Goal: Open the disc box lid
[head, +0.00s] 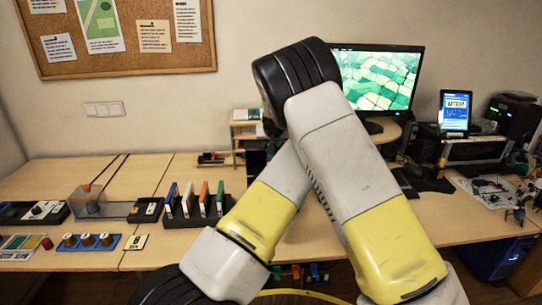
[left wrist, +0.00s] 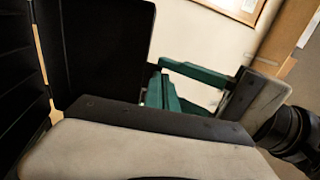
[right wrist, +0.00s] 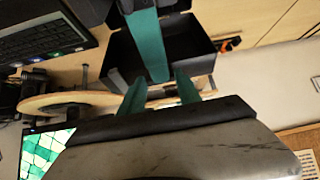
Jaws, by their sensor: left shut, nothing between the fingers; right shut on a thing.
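The disc box (right wrist: 190,62) is black and shows in the right wrist view with a dark, open-looking inside facing me. A flat black panel (left wrist: 95,50) in the left wrist view looks like part of it, but I cannot tell whether it is the lid. My right gripper (right wrist: 160,86) has its green fingers on the box's near edge. My left gripper (left wrist: 160,78) is shut and empty beside the box; its green finger (right wrist: 148,45) crosses in front of the box in the right wrist view. In the head view my arms hide both grippers and most of the box.
A monitor (head: 385,78) stands behind my arms, with a tablet (head: 455,112) to its right. A rack of coloured cases (head: 200,208) and a blue tray of knobs (head: 88,242) are left of my arms. Cluttered small parts (head: 495,190) lie at the right. My two arms cross closely.

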